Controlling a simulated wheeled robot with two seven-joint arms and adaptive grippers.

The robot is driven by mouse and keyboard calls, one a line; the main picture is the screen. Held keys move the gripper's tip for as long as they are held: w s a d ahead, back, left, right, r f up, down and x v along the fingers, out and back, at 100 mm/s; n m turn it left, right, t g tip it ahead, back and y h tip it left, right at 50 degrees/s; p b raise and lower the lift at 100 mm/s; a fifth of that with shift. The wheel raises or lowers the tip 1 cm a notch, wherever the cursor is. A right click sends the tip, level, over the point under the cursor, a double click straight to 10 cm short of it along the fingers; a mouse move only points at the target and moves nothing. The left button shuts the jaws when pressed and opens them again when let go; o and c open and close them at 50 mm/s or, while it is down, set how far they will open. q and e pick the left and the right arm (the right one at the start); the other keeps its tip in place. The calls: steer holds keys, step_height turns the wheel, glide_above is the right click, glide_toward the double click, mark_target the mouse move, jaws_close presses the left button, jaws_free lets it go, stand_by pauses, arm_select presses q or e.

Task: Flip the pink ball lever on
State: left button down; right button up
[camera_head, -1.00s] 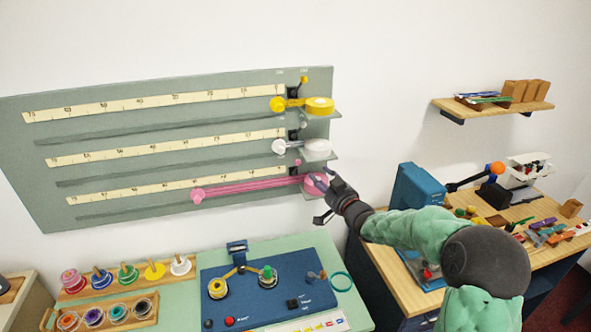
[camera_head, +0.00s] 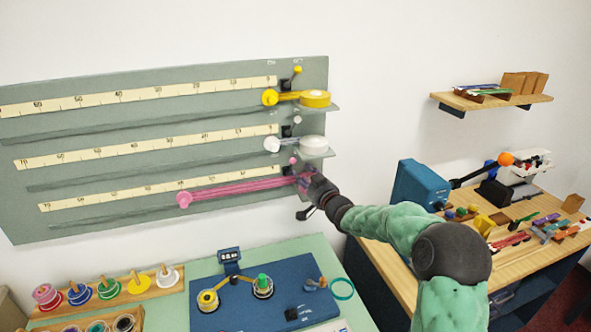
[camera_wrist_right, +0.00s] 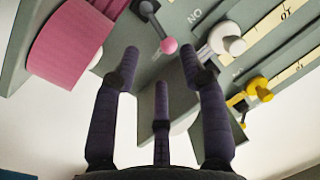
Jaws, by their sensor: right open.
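The pink ball (camera_head: 293,160) of the lever is at the lower right of the grey-green wall board. In the right wrist view, the pink ball (camera_wrist_right: 169,45) sits on a thin rod from a dark mount, close to a printed label. My right gripper (camera_head: 307,191) is at the board's lower right, just below the ball. In the wrist view its three dark fingers (camera_wrist_right: 160,68) are spread open and empty, with the ball just beyond and between the fingertips. I cannot tell whether any finger touches it. The gripper partly hides the pink spool, which shows in the wrist view (camera_wrist_right: 75,45). My left gripper is not in view.
Yellow (camera_head: 315,99) and white (camera_head: 313,146) spools on small ledges stand above, with their own levers. A pink strip ends in a pink knob (camera_head: 184,199). Below are a blue device (camera_head: 240,300) and ring pegs. A wooden bench (camera_head: 520,260) is at right.

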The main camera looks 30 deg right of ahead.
mark_target(291, 167)
steer(key=shift+w+d, duration=0.2)
steer(key=shift+w, duration=2.8)
steer(key=shift+c, duration=0.3)
